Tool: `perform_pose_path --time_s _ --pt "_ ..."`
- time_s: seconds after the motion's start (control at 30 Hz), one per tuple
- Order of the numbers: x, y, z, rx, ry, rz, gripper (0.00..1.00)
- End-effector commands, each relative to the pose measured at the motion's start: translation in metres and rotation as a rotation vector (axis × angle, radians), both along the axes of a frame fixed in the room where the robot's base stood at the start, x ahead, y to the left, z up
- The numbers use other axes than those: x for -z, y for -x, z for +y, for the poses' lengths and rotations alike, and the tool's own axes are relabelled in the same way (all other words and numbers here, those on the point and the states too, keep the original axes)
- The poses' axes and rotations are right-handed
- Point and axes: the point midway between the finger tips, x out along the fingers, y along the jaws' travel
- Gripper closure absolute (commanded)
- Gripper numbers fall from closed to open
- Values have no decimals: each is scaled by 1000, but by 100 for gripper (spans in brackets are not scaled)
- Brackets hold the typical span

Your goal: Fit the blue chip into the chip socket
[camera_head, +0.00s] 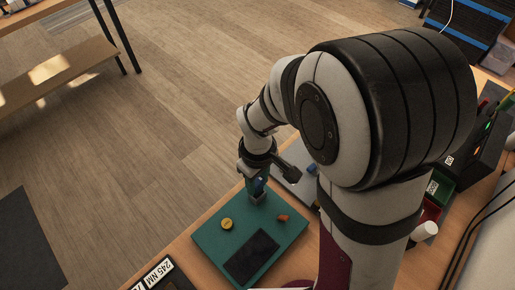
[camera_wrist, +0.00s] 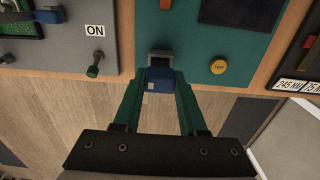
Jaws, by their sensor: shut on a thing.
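The blue chip (camera_wrist: 160,82) is between the green fingertips of my gripper (camera_wrist: 159,76) in the wrist view, and the gripper is shut on it. In the head view the blue chip (camera_head: 259,184) shows small and partly covered by my gripper (camera_head: 257,187). The grey chip socket (camera_wrist: 160,56) is on the green board (camera_wrist: 195,30), right beyond the chip's far end. It also shows in the head view (camera_head: 257,199), just below the fingertips. The chip and socket overlap in the pictures; I cannot tell how far the chip is in.
A yellow TEST button (camera_wrist: 218,66), a dark panel (camera_head: 252,257) and an orange piece (camera_head: 283,217) are on the green board. A grey panel with an ON label (camera_wrist: 95,30) and a green-tipped lever (camera_wrist: 94,66) is beside it. The wooden bench edge (camera_wrist: 225,84) is near.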

Motion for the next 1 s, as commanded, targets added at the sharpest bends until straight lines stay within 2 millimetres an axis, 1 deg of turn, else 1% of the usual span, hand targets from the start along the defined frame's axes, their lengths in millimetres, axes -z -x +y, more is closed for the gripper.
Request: perform_pose_path --time_s 1.0 --pt "26 0 0 0 0 1 100"
